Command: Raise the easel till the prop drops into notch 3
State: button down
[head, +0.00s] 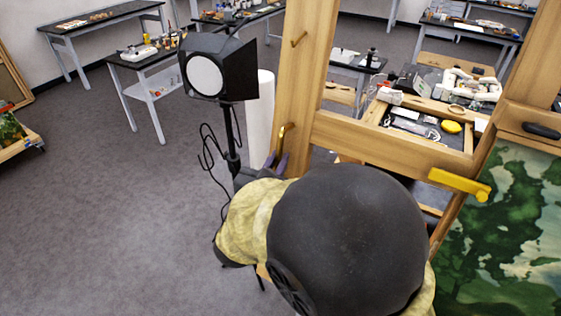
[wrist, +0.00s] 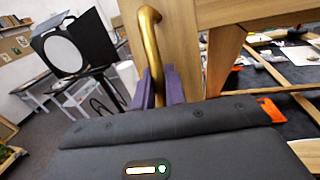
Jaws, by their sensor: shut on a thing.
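The wooden easel (head: 303,75) stands ahead, with a crossbar (head: 385,143) running right from its left upright. A curved brass handle (head: 285,133) sticks out low on that upright; it also shows in the wrist view (wrist: 150,35). My gripper (head: 279,162) has purple fingers, shut on the lower end of the brass handle; they show in the wrist view too (wrist: 160,88). A slanted wooden piece (wrist: 222,62) stands behind the upright in the wrist view. I cannot make out the prop's end or the notches. My dark arm hides the easel's lower part.
A black studio lamp (head: 218,68) on a stand with loose cables is close to the left of the easel. A green landscape painting (head: 510,230) and a yellow bracket (head: 458,182) are at the right. Workbenches stand behind. The floor at left is clear.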

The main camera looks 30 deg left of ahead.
jog(key=c, duration=1.5)
grip_release()
jog(key=shift+w+r, duration=0.1)
jog(key=shift+s+f+b, duration=0.2)
jog(key=shift+s+b, duration=0.15)
jog(key=shift+s, duration=0.15)
jog(key=s+d+b, duration=0.1)
jog(key=s+b, duration=0.1)
jog(key=s, duration=0.3)
jog(key=s+d+b, duration=0.1)
jog(key=s+b, duration=0.1)
jog(key=s, duration=0.3)
jog(key=s+d+b, duration=0.1)
jog(key=s+b, duration=0.1)
jog(key=s, duration=0.4)
jog(key=shift+d+f, duration=0.1)
jog(key=shift+f, duration=0.1)
